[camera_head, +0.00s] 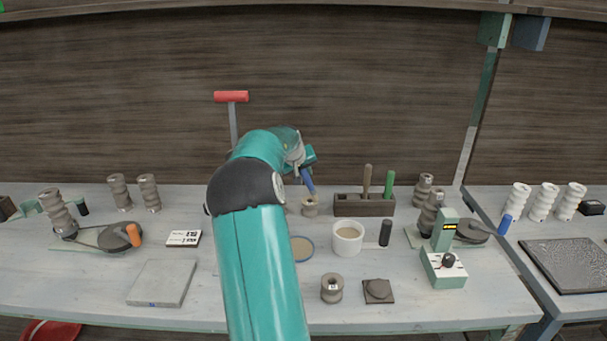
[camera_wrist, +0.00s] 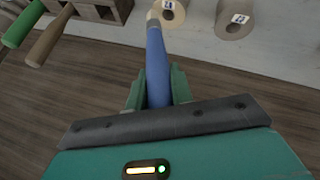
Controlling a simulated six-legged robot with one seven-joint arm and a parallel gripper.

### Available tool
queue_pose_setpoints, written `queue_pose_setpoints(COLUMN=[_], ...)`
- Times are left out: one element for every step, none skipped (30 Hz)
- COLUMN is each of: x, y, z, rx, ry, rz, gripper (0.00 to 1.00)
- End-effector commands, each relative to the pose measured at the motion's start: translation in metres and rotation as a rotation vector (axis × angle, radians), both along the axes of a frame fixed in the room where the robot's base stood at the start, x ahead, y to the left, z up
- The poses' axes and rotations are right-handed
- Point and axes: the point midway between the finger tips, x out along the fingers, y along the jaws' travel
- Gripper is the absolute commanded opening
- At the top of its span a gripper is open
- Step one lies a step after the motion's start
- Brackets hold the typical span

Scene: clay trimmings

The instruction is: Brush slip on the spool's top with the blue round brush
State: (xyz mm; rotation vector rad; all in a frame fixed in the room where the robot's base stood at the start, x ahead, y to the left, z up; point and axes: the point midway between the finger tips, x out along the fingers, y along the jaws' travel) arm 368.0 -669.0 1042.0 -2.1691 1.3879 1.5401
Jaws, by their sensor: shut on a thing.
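My gripper (camera_head: 305,170) is shut on the blue round brush (camera_head: 308,183), which points down. In the wrist view the blue handle (camera_wrist: 157,62) lies between the two fingers (camera_wrist: 158,92). The brush's pale tip end is close to a tan spool (camera_wrist: 172,14) with a small label on top. In the head view this end is just above a spool (camera_head: 310,207); I cannot tell whether they touch. A second labelled spool (camera_wrist: 236,20) stands beside it. A white cup (camera_head: 348,240) holds beige slip, in front and to the right.
A dark wooden holder (camera_head: 363,206) with a tan and a green handled tool stands right of the brush. A black cylinder (camera_head: 385,232) stands by the cup. Another spool (camera_head: 332,288) is at the front. My arm hides part of the table's middle.

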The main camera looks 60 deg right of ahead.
Motion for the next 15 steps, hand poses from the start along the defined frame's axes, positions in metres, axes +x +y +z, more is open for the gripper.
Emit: queue_pose_setpoints(x=[0.0,0.0,0.0,0.0,0.0,0.0,0.0,0.0,0.0,0.0,0.0,0.0,0.0,0.0,0.0], y=[0.0,0.0,0.0,0.0,0.0,0.0,0.0,0.0,0.0,0.0,0.0,0.0,0.0,0.0,0.0], z=[0.001,0.001,0.002,0.003,0.005,0.007,0.009,0.011,0.014,0.017,0.019,0.022,0.024,0.026,0.029], rx=[0.0,0.0,0.0,0.0,0.0,0.0,0.0,0.0,-0.001,-0.001,-0.001,-0.001,-0.001,-0.001,-0.001], ry=[0.0,0.0,0.0,0.0,0.0,0.0,0.0,0.0,-0.001,-0.001,-0.001,-0.001,-0.001,-0.001,-0.001], rz=[0.0,0.0,0.0,0.0,0.0,0.0,0.0,0.0,0.0,0.0,0.0,0.0,0.0,0.0,0.0], gripper=[0.0,0.0,0.0,0.0,0.0,0.0,0.0,0.0,0.0,0.0,0.0,0.0,0.0,0.0,0.0])
